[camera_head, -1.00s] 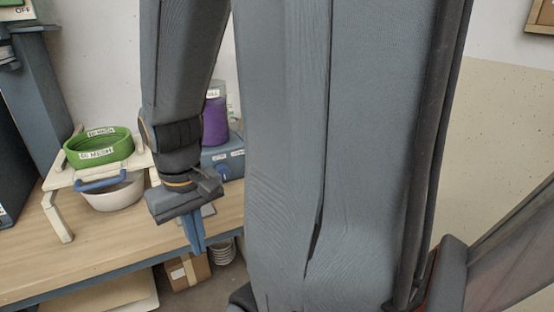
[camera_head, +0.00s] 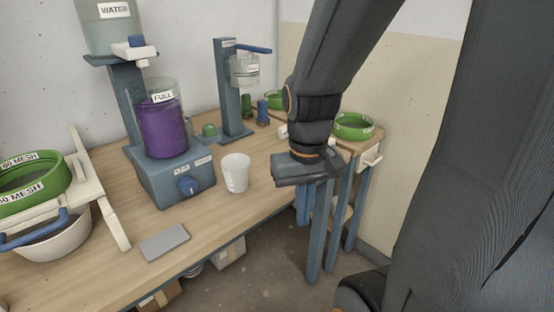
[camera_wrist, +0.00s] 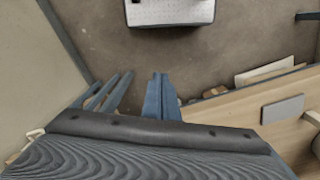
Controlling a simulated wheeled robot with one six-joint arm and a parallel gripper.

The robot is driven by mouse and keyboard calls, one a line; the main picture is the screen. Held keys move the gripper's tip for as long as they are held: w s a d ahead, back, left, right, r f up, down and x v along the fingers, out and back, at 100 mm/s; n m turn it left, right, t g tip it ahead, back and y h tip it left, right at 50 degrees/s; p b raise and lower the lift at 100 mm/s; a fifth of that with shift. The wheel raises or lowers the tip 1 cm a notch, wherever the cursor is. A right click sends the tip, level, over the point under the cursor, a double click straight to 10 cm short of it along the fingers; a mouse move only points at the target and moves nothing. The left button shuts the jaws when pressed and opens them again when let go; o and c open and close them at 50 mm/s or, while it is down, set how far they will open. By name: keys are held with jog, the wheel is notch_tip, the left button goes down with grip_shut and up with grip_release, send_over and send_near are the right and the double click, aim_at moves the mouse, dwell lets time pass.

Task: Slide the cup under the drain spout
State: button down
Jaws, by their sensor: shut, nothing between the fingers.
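A white cup (camera_head: 236,173) stands upright on the wooden table (camera_head: 215,215) in the head view. It is just right of a blue unit (camera_head: 178,178) with a dark blue knob (camera_head: 188,186) low on its front. This unit carries a clear vessel of purple glaze (camera_head: 163,128) labelled FULL. No opening of a drain spout is clear to me; the knob may hide it. My gripper (camera_head: 303,208) points down to the right of the cup, apart from it, near the table's right end. It is shut and empty, and its blue fingers also show in the wrist view (camera_wrist: 160,100).
A grey plate (camera_head: 165,242) lies near the front edge. A blue stand (camera_head: 232,90) holds a small clear cup behind. A WATER tank (camera_head: 107,25) stands back left. Green sieves (camera_head: 30,182) and a white bowl (camera_head: 48,238) are left. Another green sieve (camera_head: 352,126) is right.

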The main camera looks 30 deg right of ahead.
aim_at(237, 174)
jog(key=w+a+r+n+p, duration=0.2)
jog(key=w+a+r+p, duration=0.1)
jog(key=w+r+p, duration=0.35)
jog(key=w+a+r+n+p, duration=0.3)
jog(key=w+r+p, duration=0.3)
jog(key=w+r, duration=0.1)
jog(key=f, duration=0.5)
jog(key=f+p, duration=0.1)
jog(key=f, duration=0.4)
jog(key=shift+s+d+f, duration=0.2)
jog(key=shift+w+a+p, duration=0.25)
jog(key=shift+w+p, duration=0.35)
jog(key=shift+w, duration=0.6)
jog(key=shift+w+a, duration=0.15)
jog(key=shift+w, duration=0.7)
